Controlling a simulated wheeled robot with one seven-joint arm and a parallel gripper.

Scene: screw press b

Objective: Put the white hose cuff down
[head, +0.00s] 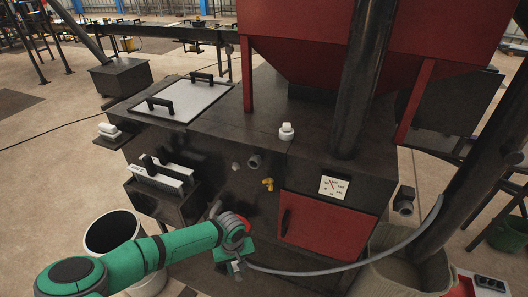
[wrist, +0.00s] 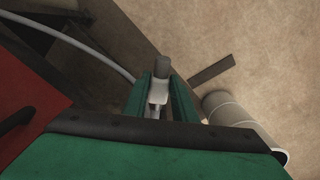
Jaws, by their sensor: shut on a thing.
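My gripper (head: 237,267) hangs low in front of the black press cabinet, left of and below its red door. In the wrist view, my gripper (wrist: 160,98) has its two green fingers shut on the white hose cuff (wrist: 158,92), with a grey round end (wrist: 162,65) beyond it. The grey hose (head: 330,271) runs from beside my gripper to the right and up to the dark slanted pipe. It also shows in the wrist view (wrist: 85,43), passing behind the left finger. The cuff is too small to make out clearly in the head view.
The black cabinet (head: 215,150) carries a white cap (head: 286,132) on top. The red door (head: 325,229), yellow valve (head: 268,184) and a tray of white blocks (head: 165,175) are on its front. A white bin (head: 139,240) stands at left. A woven basket (head: 390,262) stands at right.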

